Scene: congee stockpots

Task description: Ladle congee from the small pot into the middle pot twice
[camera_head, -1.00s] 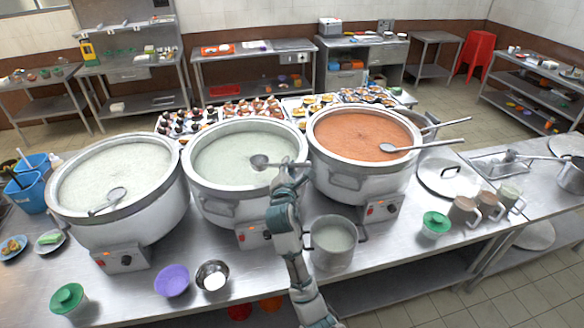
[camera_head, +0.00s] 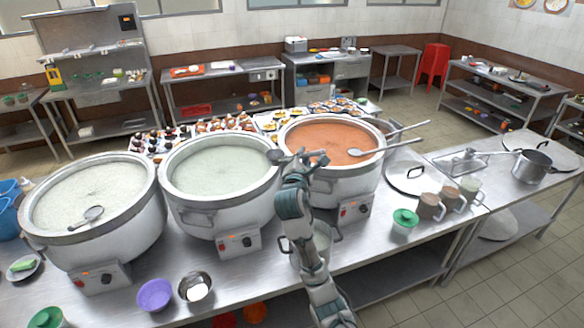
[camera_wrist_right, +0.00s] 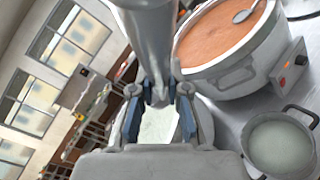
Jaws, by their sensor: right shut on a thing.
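The middle pot (camera_head: 222,213) is a large white stockpot of pale congee. The small pot (camera_head: 323,240) of pale congee stands in front, partly hidden behind my right arm; it shows clearly in the wrist view (camera_wrist_right: 280,145). My right gripper (camera_head: 300,165) is shut on a grey metal ladle (camera_head: 276,157), also seen rising between the fingers in the wrist view (camera_wrist_right: 150,45). In the head view the ladle's bowl appears at the middle pot's right rim, beside the orange pot; its contents and exact height are unclear. My left gripper is not in view.
A large pot of orange congee (camera_head: 333,141) stands right, with a ladle across it. Another pale congee pot (camera_head: 95,210) stands left.

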